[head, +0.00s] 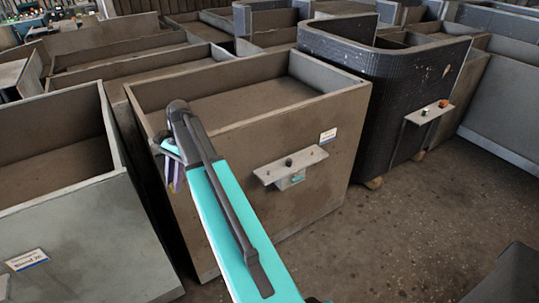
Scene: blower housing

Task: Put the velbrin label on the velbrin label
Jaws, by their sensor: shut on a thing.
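My teal arm reaches up from the bottom and bends down at the front left corner of the middle bin. My gripper (173,180) is partly hidden by the arm, small and dark with purple and white parts. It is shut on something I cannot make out. A small white label (328,135) is on the middle bin's front, near its upper right corner; its print is too small to read. A larger white label (26,260) with blue print is on the left bin's front. I cannot tell which label is velbrin.
The brown middle bin (240,142) has a small front shelf (290,165) with dark knobs. The grey left bin (80,240) stands close beside it. A black ribbed, round-cornered bin (385,90) at right has another shelf (430,112).

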